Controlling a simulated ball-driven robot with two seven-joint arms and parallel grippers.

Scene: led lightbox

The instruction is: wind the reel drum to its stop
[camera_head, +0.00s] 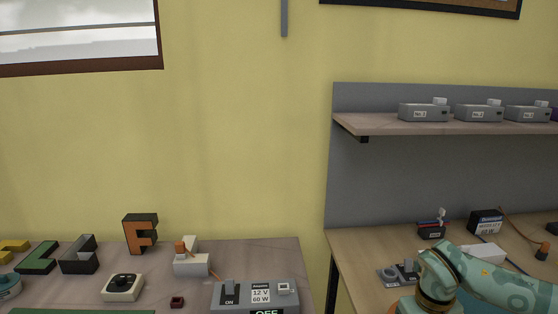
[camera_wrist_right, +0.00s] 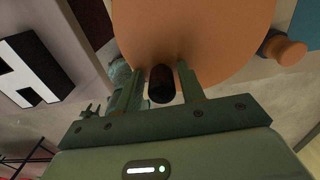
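A large orange disc, which looks like the reel drum (camera_wrist_right: 195,35), fills the top of the right wrist view. A dark knob (camera_wrist_right: 161,84) stands out from it near its lower edge. My right gripper (camera_wrist_right: 161,75) has one finger on each side of this knob; whether the fingers press on it cannot be told. In the head view my right arm comes in at the lower right and its gripper is hidden. An orange edge (camera_head: 408,304) shows beside it at the bottom, perhaps the same drum. My left gripper is out of view.
On the left table stand a grey power box (camera_head: 256,295), a white block with an orange lever (camera_head: 190,262), a button box (camera_head: 123,287) and block letters (camera_head: 140,234). The right table (camera_head: 350,262) has a switch and small boxes. A shelf (camera_head: 385,124) above holds grey boxes.

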